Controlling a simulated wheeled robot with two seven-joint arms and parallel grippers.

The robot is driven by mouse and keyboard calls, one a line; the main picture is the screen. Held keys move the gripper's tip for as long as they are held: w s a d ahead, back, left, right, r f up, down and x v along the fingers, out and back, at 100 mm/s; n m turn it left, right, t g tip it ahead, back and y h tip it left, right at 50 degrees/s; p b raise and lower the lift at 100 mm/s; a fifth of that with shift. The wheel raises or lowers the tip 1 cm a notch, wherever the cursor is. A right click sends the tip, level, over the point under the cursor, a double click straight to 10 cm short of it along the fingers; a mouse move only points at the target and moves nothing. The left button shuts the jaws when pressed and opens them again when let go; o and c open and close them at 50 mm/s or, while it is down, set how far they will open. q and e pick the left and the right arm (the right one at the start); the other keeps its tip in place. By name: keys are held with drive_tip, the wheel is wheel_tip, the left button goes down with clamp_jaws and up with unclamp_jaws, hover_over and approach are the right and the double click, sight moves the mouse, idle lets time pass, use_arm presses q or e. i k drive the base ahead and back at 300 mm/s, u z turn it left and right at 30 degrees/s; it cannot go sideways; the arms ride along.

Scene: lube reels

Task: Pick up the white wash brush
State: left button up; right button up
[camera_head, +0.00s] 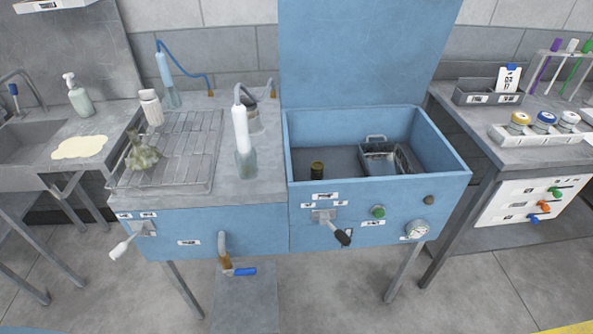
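The white wash brush appears to be the upright white handle (240,128) at the right side of the left worktop, with a thin curved grey hose at its top. Its lower end sits in or behind a translucent grey-green piece (246,164); I cannot tell whether that is a cup or bristles. A similar light blue handle (163,68) with a blue hose stands at the back left of the same worktop. Neither of my grippers is in view, and nothing touches the white handle.
A wire rack (187,158) holds a crumpled rag (141,155) and a white bottle (151,107). An open blue tank (460,173) with a raised lid (360,50) adjoins on the right. Levers (335,228) stick out in front. A right bench (480,140) carries trays.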

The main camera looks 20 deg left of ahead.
sight(239, 112)
drive_tip(key=z, duration=0.4)
drive_tip(key=k, duration=0.6)
drive_tip(key=z, duration=0.65)
drive_tip(key=i, duration=1.35)
drive_tip(key=u, duration=1.6)
drive_tip(key=i, duration=0.55)
drive_tip(key=u, duration=0.5)
